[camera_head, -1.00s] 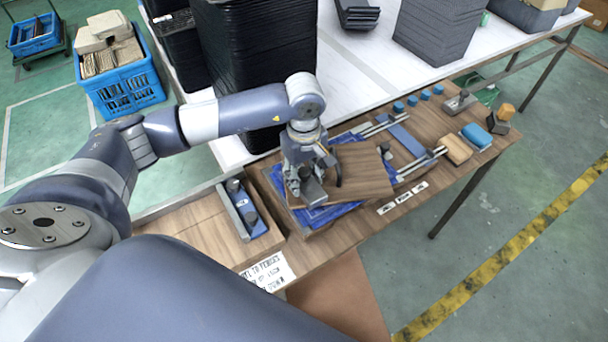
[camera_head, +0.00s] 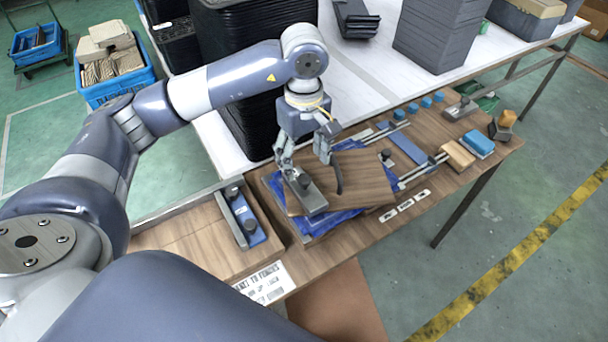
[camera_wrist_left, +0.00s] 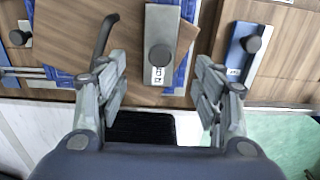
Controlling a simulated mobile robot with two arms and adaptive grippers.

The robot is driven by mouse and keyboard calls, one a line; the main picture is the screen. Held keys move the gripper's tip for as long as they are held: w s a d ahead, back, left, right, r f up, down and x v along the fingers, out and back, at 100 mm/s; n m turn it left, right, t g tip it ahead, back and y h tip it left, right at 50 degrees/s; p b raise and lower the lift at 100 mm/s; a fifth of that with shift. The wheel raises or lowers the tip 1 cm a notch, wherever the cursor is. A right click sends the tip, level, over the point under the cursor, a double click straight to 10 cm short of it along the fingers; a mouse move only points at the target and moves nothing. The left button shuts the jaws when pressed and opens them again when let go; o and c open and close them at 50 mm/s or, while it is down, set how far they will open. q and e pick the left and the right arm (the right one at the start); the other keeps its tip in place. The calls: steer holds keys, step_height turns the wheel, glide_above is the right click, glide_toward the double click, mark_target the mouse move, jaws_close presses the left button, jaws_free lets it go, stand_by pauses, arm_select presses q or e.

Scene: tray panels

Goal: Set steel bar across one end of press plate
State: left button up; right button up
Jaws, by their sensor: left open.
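The steel bar (camera_head: 311,199), a grey flat bar with a dark knob, lies across the left end of the wooden press plate (camera_head: 362,182). The plate sits slightly askew over blue material and has a dark curved handle (camera_head: 338,174). In the left wrist view the bar (camera_wrist_left: 158,22) lies near the edge of the plate (camera_wrist_left: 65,40), with its label end toward me. My left gripper (camera_head: 304,160) is open and empty just above the bar, apart from its knob. In the left wrist view its fingers (camera_wrist_left: 160,95) are spread wide. My right gripper is not in view.
A blue bar with a knob (camera_head: 242,218) lies in a wooden holder at left. Rods, a wooden block (camera_head: 458,154) and a blue block (camera_head: 479,145) lie to the right. Stacked black trays (camera_head: 245,70) stand close behind my arm.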

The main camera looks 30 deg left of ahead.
mark_target(304, 178)
arm_select(q)
steer(key=shift+r, duration=1.5)
